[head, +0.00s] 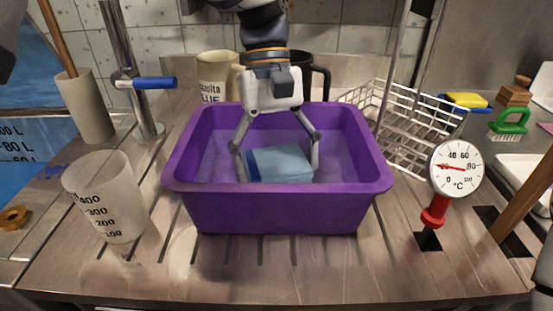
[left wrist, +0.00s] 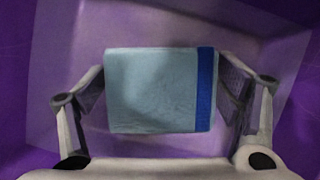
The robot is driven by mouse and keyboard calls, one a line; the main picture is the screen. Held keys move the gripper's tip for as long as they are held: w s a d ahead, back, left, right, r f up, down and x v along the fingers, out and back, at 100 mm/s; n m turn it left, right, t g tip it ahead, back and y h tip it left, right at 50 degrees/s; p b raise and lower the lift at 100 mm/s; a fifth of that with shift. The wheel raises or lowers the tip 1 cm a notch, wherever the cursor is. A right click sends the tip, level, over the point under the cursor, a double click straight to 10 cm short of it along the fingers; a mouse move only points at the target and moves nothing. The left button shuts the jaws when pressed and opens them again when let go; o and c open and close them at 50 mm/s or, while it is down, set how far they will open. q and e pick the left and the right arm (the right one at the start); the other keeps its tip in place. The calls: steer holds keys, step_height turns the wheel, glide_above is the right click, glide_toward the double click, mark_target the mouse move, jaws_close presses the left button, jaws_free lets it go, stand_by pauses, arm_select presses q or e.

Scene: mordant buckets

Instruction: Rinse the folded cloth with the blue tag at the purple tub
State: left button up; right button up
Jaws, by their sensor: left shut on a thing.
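The folded cloth (head: 283,164) is pale blue and lies low inside the tub's walls. My left gripper (head: 277,172) reaches down into the tub and is shut on the cloth, with a finger on each side. In the left wrist view the cloth (left wrist: 150,90) sits between the two fingers, with its dark blue tag (left wrist: 205,90) along the right edge. The purple tub walls (left wrist: 295,85) surround it there. Whether the cloth touches the tub floor cannot be told. My right gripper is not in view.
A measuring beaker (head: 108,200) stands left of the tub. A tap with a blue lever (head: 153,83) is behind it. A dial thermometer (head: 455,168) stands at the right, before a white wire rack (head: 405,140). Mugs (head: 216,75) stand behind the tub.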

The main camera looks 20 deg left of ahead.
mark_target(275, 161)
arm_select(q)
steer(key=shift+s+d+r, duration=0.1)
steer(key=shift+s+d, duration=0.15)
steer(key=shift+d, duration=0.2)
steer(key=shift+w+a, duration=0.4)
steer(key=shift+a, duration=0.3)
steer(key=shift+s+d, duration=0.4)
steer(key=shift+d, duration=0.35)
steer(key=shift+w+a, duration=0.4)
steer(key=shift+a, duration=0.4)
steer(key=shift+s+d, duration=0.4)
steer(key=shift+d, duration=0.4)
steer(key=shift+w+a, duration=0.4)
steer(key=shift+a, duration=0.4)
steer(key=shift+s+d, duration=0.4)
steer(key=shift+d, duration=0.4)
steer(key=shift+w+a, duration=0.45)
steer(key=shift+a, duration=0.35)
steer(key=shift+r, duration=4.7)
